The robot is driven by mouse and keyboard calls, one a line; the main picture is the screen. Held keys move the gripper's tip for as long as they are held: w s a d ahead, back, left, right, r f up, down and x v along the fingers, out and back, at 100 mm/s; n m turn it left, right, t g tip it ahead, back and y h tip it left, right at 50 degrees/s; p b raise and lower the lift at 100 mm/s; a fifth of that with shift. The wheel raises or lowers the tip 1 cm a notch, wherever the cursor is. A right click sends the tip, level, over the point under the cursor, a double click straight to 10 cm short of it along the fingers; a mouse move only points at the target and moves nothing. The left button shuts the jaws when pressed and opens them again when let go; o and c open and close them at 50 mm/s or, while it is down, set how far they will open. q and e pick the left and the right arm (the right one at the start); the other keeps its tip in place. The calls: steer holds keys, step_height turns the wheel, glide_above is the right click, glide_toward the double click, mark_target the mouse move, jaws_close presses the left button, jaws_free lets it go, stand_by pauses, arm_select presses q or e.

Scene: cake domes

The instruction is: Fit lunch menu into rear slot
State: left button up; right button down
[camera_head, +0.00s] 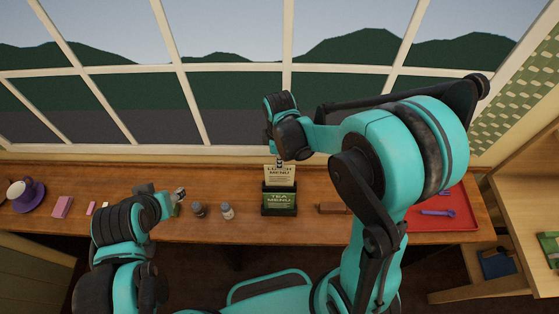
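The lunch menu (280,174) is a cream card with dark lettering, upright directly behind and above the tea menu. The tea menu (279,199) is a green card at the front of a dark holder (279,212) on the counter. My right gripper (280,161) points down at the lunch menu's top edge and appears shut on it. The tea menu and holder hide the card's lower edge, so I cannot tell how deep it sits in the rear slot. My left gripper (180,193) is low over the counter at left; its fingers are too small to read.
On the wooden counter (330,232) are two small shakers (227,211), a brown block (333,208), a pink block (62,207), and a cup (16,188) on a purple saucer (27,201). A red tray (455,212) with a purple utensil (438,212) lies right. Windows stand behind.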

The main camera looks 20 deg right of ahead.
steer(key=shift+f+b, duration=0.65)
steer(key=shift+f, duration=0.15)
steer(key=c, duration=1.6)
jaws_free()
steer(key=shift+c, duration=0.2)
steer(key=shift+r, duration=0.1)
step_height(320, 180, up, 5)
steer(key=p, duration=0.3)
steer(key=shift+p, duration=0.35)
step_height(320, 180, up, 12)
